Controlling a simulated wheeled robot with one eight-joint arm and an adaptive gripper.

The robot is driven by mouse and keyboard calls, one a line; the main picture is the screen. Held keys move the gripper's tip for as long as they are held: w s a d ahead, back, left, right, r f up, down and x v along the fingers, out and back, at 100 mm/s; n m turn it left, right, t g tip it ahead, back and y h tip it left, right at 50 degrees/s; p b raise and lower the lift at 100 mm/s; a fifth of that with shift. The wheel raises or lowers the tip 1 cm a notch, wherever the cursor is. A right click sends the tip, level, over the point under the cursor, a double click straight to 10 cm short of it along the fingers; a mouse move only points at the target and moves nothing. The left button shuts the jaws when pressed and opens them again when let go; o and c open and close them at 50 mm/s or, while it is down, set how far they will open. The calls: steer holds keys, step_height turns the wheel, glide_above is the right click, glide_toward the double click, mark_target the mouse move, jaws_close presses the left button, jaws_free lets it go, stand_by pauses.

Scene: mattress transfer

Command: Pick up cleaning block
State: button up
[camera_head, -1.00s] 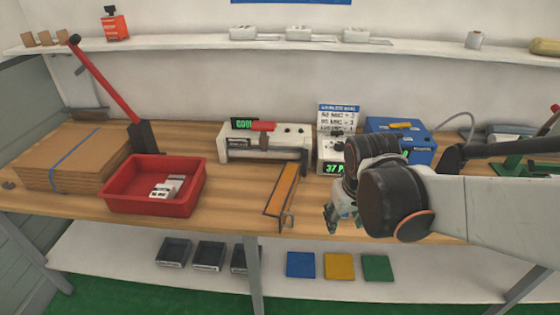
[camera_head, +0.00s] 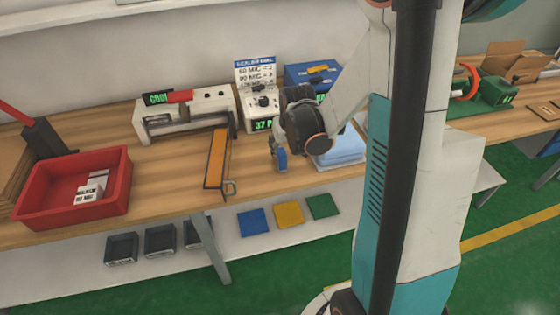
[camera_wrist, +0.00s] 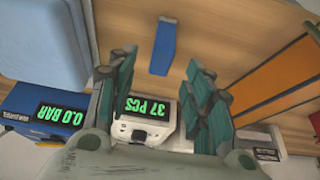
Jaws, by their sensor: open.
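A small blue block (camera_head: 282,160), which I take to be the cleaning block, is near the front edge of the wooden bench, just by my gripper's tips. In the wrist view the blue block (camera_wrist: 162,47) lies on the bench top, ahead of my gripper (camera_wrist: 160,85) and between the lines of its two fingers. My gripper is open, with nothing between the fingers. In the head view my gripper (camera_head: 275,147) points down at the bench and is partly hidden by my wrist.
A light blue padded piece (camera_head: 345,149) lies right of the block. An orange strip (camera_head: 216,158) lies to the left, before the white sealer (camera_head: 186,118). A counter box (camera_wrist: 146,118) and a blue machine (camera_head: 308,76) stand behind. A red bin (camera_head: 72,187) is far left.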

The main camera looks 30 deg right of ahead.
mark_target(282, 153)
steer(key=shift+b+x, duration=1.45)
steer(key=shift+x, duration=2.4)
steer(key=shift+s+a, duration=0.1)
jaws_close()
